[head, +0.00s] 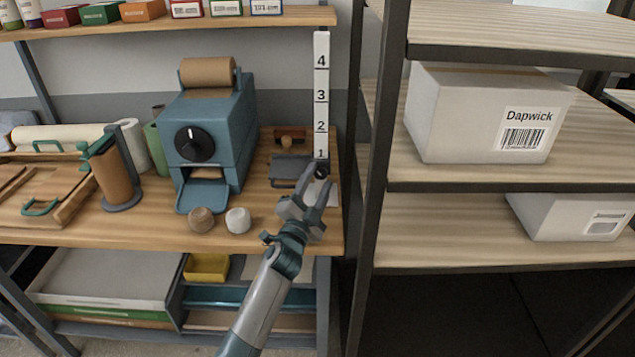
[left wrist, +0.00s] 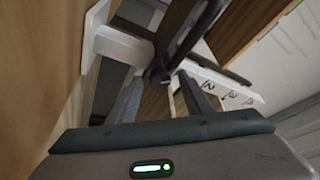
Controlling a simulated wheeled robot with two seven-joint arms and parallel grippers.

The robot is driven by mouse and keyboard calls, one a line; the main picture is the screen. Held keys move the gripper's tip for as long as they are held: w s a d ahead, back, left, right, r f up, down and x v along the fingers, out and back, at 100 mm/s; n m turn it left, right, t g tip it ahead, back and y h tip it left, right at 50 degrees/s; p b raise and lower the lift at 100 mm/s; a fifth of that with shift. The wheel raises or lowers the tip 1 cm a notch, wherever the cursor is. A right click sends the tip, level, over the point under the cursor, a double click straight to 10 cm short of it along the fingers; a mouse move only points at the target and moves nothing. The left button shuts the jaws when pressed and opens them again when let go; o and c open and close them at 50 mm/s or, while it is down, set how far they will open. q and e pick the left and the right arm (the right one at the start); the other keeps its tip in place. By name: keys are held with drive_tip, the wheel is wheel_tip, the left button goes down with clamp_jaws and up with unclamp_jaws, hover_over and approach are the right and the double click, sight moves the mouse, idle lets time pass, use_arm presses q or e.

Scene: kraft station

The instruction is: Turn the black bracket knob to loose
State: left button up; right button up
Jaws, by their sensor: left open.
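The black bracket knob (head: 321,171) is a small dark round part at the foot of the white numbered post (head: 321,75), at the right end of the wooden bench. My left gripper (head: 319,180) is open, with its fingertips close to the knob and its jaws on either side of it in the picture. I cannot tell whether they touch it. In the left wrist view, a dark knob-like part (left wrist: 158,75) shows just beyond the grey fingers, beside the white numbered post (left wrist: 222,88). The knob's pointer or marking is too small to read.
A blue machine (head: 240,125) with a black dial (head: 194,145) stands left of the post. A dark shelf upright (head: 378,150) rises close to the right.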

use_arm(q)
drive_tip(key=shift+s, duration=0.1)
drive_tip(key=shift+s+a+f, duration=0.2)
drive_tip(key=shift+s, duration=0.25)
drive_tip(key=b+v, duration=0.1)
drive_tip(key=v, duration=0.6)
drive_tip(key=shift+f, duration=0.1)
drive_tip(key=b+v, duration=0.2)
drive_tip(key=v, duration=0.7)
use_arm(e)
drive_tip(key=w+a+t, duration=0.2)
drive_tip(key=w+a, duration=0.2)
drive_tip(key=w, duration=0.5)
drive_tip(key=shift+w+r+t+y, duration=0.15)
drive_tip(key=shift+w+t+y, duration=0.15)
drive_tip(key=shift+t+y, duration=0.1)
